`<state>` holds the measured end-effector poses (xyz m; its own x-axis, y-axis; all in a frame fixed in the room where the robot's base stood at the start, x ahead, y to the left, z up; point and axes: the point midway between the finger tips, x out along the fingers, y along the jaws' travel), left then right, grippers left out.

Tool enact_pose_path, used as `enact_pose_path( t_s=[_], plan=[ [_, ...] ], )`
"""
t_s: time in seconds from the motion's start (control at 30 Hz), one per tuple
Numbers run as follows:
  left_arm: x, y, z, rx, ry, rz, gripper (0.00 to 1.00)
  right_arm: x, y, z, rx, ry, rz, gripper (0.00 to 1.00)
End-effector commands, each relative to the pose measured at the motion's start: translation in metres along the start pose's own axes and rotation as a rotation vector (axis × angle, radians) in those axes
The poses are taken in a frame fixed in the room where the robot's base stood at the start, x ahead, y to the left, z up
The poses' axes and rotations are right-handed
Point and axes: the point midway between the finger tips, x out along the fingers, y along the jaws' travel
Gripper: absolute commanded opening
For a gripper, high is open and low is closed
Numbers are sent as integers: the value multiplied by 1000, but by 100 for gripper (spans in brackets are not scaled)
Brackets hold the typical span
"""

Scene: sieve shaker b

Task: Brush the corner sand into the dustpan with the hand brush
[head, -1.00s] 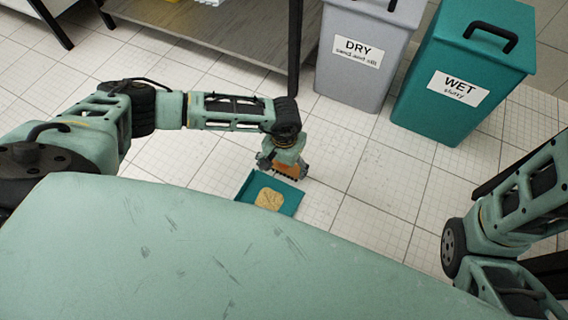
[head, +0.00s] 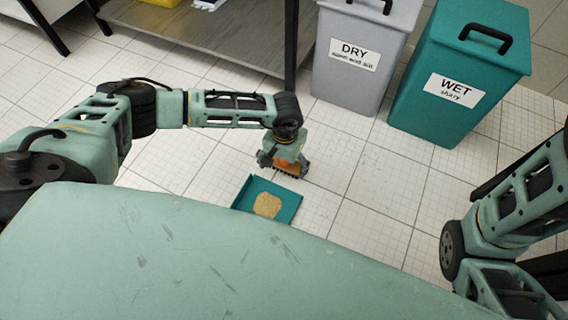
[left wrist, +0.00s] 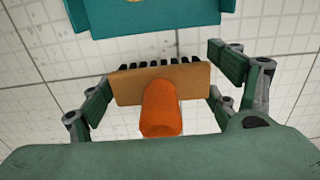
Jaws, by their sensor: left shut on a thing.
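My left gripper (head: 284,166) is shut on the hand brush (head: 288,168), low over the floor beside the dustpan's far edge. In the left wrist view the brush (left wrist: 160,88) shows an orange handle, a brown block and black bristles, with a finger on each side. The teal dustpan (head: 287,193) lies on the floor, partly hidden by my green body. A flat tan patch of sand (head: 267,205) lies in it. In the left wrist view the dustpan (left wrist: 150,17) is at the top, with a strip of floor between it and the bristles. My right gripper is out of view.
A grey bin marked DRY (head: 355,85) and a teal bin marked WET (head: 440,115) stand at the back right. A grey bench with a shelf (head: 215,40) and black legs stands at the back. The tiled floor between them and the dustpan is clear.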

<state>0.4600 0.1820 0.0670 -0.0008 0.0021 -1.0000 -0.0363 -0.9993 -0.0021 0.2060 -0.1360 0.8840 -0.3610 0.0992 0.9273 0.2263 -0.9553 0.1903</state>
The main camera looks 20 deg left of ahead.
Motion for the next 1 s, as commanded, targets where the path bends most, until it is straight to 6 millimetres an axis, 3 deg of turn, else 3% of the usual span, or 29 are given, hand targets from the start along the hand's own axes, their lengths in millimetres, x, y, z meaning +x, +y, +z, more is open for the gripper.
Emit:
enact_pose_path(
  t_s=[0.47,1.0],
  plan=[
    [22,0,0,-1,1,0,59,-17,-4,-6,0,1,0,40],
    [21,0,8,1,0,0,59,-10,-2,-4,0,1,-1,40]
  ],
)
